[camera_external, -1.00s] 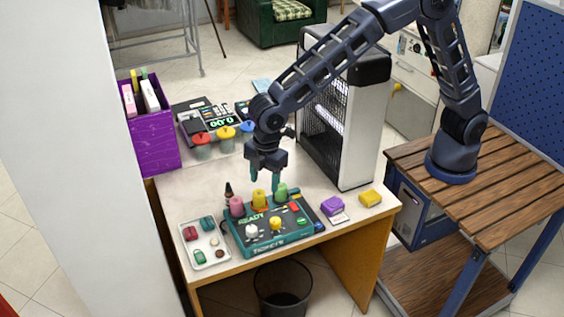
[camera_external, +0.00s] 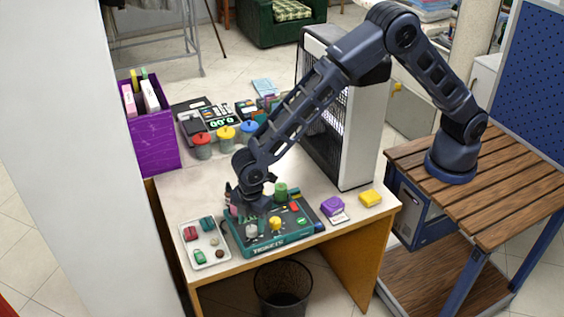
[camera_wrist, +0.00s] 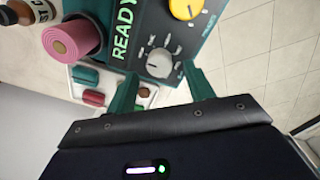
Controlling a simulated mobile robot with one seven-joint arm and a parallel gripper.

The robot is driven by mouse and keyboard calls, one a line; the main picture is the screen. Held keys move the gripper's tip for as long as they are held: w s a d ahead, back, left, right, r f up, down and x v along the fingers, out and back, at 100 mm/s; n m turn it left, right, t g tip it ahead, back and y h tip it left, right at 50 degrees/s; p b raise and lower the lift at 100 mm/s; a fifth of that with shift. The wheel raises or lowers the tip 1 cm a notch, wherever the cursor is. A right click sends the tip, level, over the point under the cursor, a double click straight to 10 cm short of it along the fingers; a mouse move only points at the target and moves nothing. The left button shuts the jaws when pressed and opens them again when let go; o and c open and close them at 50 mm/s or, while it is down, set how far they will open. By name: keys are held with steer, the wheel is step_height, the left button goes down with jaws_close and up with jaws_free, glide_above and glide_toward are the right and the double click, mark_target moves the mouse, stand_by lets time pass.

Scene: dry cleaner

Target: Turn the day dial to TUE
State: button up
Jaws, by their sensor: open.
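The teal ticket machine (camera_external: 285,240) with READY on its dark face (camera_wrist: 122,40) sits at the table's front. It carries a grey-white dial (camera_wrist: 160,62) and a yellow dial (camera_wrist: 183,9); in the outside view the pale dial (camera_external: 251,231) is at left and the yellow one (camera_external: 275,223) right of it. The small marks round the dials are too small to read, so I cannot tell which is the day dial. My gripper (camera_wrist: 159,70) is open and empty, its teal fingers to either side of the pale dial; contact cannot be told.
A pink roll (camera_wrist: 72,38) and a brown bottle (camera_wrist: 16,14) stand beside the machine. A white tray (camera_external: 213,262) of small items lies left. A purple block (camera_external: 331,205) and a yellow block (camera_external: 371,198) lie right. A tall heater (camera_external: 355,140) stands behind, near my arm.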

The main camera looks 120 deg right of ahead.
mark_target(252, 228)
steer(key=shift+f, duration=1.45)
steer(key=c, duration=1)
steer(key=m, duration=0.4)
steer(key=shift+m, duration=0.3)
steer(key=m, duration=0.4)
